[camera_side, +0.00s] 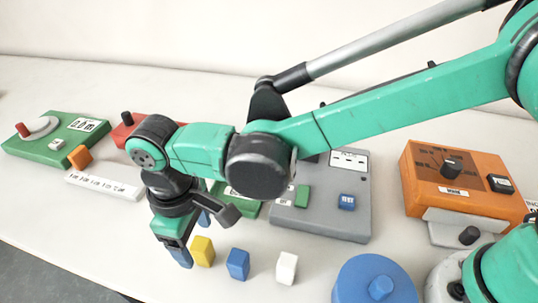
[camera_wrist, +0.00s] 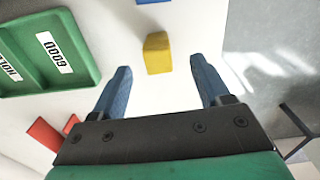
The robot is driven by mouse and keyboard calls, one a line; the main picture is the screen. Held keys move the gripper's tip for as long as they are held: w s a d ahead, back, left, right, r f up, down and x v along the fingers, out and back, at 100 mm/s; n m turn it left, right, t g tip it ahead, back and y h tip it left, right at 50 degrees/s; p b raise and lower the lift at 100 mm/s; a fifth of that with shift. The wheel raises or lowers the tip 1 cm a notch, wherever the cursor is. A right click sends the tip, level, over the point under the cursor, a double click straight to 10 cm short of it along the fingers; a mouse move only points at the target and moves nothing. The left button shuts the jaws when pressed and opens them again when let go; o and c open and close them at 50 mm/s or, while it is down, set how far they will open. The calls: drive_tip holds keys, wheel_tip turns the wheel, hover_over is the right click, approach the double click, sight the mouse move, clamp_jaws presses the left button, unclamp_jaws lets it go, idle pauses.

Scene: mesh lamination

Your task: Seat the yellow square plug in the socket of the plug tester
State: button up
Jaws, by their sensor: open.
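The yellow square plug (camera_side: 202,250) stands on the white table at the left end of a short row of plugs. In the wrist view the yellow plug (camera_wrist: 157,53) lies ahead of the gap between my two blue fingers, nearly centred. My gripper (camera_side: 194,240) is open and empty, low over the table beside the yellow plug; its fingers also show in the wrist view (camera_wrist: 160,72). A grey box (camera_side: 340,217) with a green block and a blue block on top may be the plug tester; my arm covers its left part, and I cannot make out an empty socket.
A blue plug (camera_side: 238,264) and a white plug (camera_side: 287,268) stand right of the yellow one. A green tray (camera_wrist: 90,50) with labelled compartments lies nearby. An orange box (camera_side: 425,190) with a knob stands right; a blue round object (camera_side: 350,285) is at front.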

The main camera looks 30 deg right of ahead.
sight(197, 242)
drive_tip(key=shift+f, duration=2.35)
clamp_jaws()
